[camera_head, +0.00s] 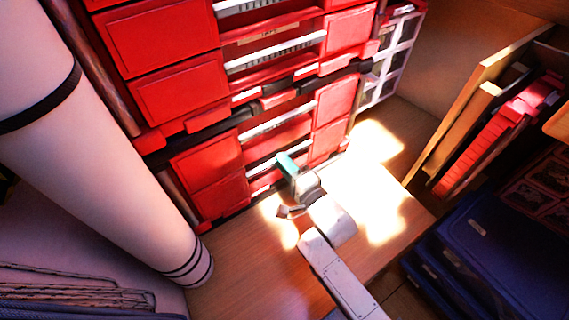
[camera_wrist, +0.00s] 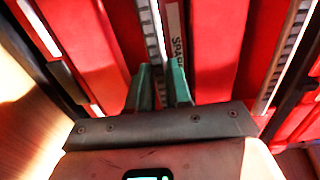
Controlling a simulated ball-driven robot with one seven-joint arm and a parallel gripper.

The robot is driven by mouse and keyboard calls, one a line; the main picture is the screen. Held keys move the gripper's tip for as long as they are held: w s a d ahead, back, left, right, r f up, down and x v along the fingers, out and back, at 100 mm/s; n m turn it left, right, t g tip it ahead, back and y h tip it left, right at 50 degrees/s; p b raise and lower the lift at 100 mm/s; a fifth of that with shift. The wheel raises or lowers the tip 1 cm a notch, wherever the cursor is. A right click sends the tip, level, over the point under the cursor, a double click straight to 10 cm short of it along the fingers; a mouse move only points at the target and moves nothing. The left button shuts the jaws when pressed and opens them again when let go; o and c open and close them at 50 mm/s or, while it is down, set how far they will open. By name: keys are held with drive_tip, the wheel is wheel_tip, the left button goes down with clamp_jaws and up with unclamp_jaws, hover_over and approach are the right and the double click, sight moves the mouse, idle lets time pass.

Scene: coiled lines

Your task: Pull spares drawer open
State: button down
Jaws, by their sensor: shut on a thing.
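The spares drawer shows in the wrist view by its white label (camera_wrist: 176,42), which begins with "SPAR"; the rest of the word is hidden behind my finger. My gripper (camera_wrist: 160,78) has teal fingers, one on each side of a pale ridged strip (camera_wrist: 153,35) beside that label. It is shut on this strip, which seems to be the drawer's handle. In the head view my gripper (camera_head: 286,162) is at the low front of the red cabinet (camera_head: 205,165). How far the drawer stands out cannot be told.
A large white cylinder (camera_head: 95,140) stands at left. The wooden surface (camera_head: 240,265) before the cabinet is mostly clear, with bright light patches.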

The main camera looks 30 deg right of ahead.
drive_tip(key=shift+r, duration=0.2)
drive_tip(key=s+p, duration=0.6)
drive_tip(key=s, duration=1.6)
drive_tip(key=shift+s+d+r, duration=0.15)
drive_tip(key=shift+s+d, duration=0.05)
drive_tip(key=shift+s, duration=0.05)
drive_tip(key=c, duration=1.3)
unclamp_jaws()
drive_tip(key=shift+c, duration=0.2)
drive_tip(key=o, duration=0.3)
drive_tip(key=shift+s+f, duration=0.1)
drive_tip(key=shift+f, duration=0.1)
drive_tip(key=s, duration=1.1)
drive_tip(key=shift+w, duration=0.1)
